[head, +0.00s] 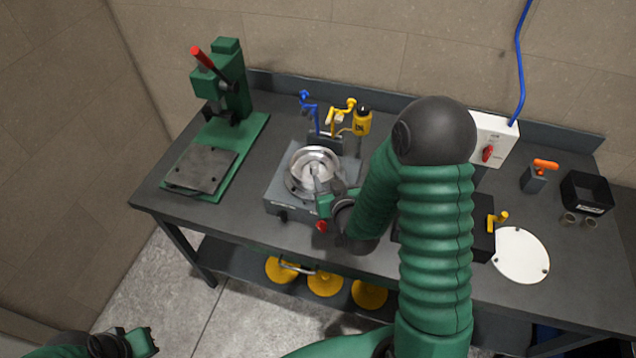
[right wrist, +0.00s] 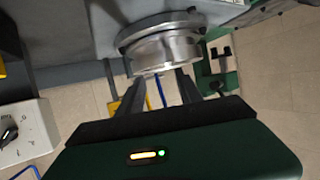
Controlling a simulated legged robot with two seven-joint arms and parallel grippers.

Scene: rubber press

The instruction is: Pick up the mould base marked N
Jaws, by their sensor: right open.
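A round silver metal piece (head: 312,165) sits on a grey square block (head: 280,197) on the bench. No letter N is readable, so I cannot tell whether it is the mould base. My right gripper (head: 320,190) is at the front of this piece in the head view. In the right wrist view the open fingers (right wrist: 158,88) point at the silver piece (right wrist: 165,50), with nothing clearly held between them; contact cannot be told. My left gripper (head: 142,343) is low at the left edge, away from the bench, its jaws unclear.
A green press (head: 232,85) with a red lever stands at the left. Blue (head: 310,107) and yellow (head: 340,112) clamps with a yellow bottle (head: 361,122) are behind the block. A white control box (head: 493,137), white disc (head: 520,256) and black bin (head: 588,190) are at the right.

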